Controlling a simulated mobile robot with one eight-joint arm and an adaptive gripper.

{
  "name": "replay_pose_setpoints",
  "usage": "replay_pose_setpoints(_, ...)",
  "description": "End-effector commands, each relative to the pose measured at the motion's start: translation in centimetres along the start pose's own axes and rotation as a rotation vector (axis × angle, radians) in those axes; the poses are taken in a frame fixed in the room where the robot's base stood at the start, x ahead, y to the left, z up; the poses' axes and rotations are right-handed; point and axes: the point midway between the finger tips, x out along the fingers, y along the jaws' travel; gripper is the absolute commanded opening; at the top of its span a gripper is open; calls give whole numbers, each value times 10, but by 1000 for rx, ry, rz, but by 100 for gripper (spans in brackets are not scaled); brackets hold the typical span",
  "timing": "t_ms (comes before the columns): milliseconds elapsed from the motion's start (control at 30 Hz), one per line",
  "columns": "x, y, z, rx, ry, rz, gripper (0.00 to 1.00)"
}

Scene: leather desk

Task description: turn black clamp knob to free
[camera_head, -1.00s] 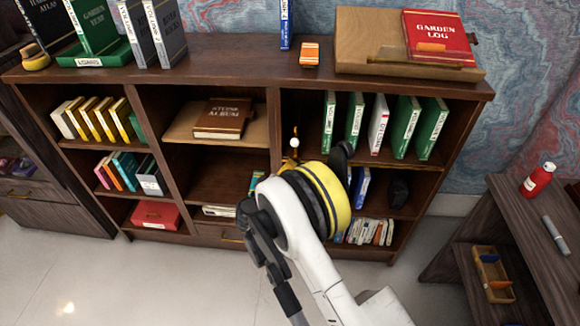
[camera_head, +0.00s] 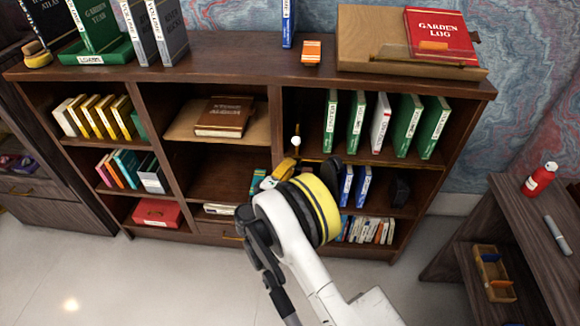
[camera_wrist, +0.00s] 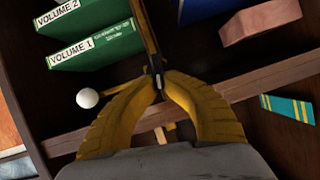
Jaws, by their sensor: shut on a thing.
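My gripper (camera_wrist: 158,88) has yellow ribbed fingers, and in the wrist view their tips meet on a small dark piece at the lower end of a brass bar (camera_wrist: 147,42). This piece fits the black clamp knob, but the fingertips hide most of it, so its turn angle cannot be told. A white ball (camera_wrist: 87,97) on a thin brass rod sits just left of the fingers. In the head view the white ball (camera_head: 296,141) shows above my gripper (camera_head: 281,171), which is partly hidden by my wrist at the bookcase's middle shelf.
Green volumes (camera_wrist: 95,45) stand left of the bar in the wrist view. A pinkish block (camera_wrist: 260,22) and a teal striped book (camera_wrist: 288,108) lie to the right. The wooden shelf edge (camera_wrist: 240,88) runs close by the fingers. A brown album (camera_head: 224,116) lies on the shelf left of my arm.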

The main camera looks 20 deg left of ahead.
Motion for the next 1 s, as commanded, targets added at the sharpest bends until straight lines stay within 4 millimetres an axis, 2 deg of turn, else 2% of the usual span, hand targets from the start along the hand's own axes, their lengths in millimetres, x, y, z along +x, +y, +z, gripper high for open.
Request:
replay_pose_setpoints(100, 2, 2, -1, -2, 2, 3, 0)
replay_pose_setpoints(133, 2, 2, -1, -2, 2, 3, 19)
replay_pose_setpoints(200, 2, 2, -1, -1, 2, 3, 33)
replay_pose_setpoints(567, -4, 1, -1, 0, 2, 0, 33)
replay_pose_setpoints(667, -17, 1, -2, 0, 3, 0, 33)
replay_pose_setpoints(1000, -90, 1, -1, 0, 3, 1, 33)
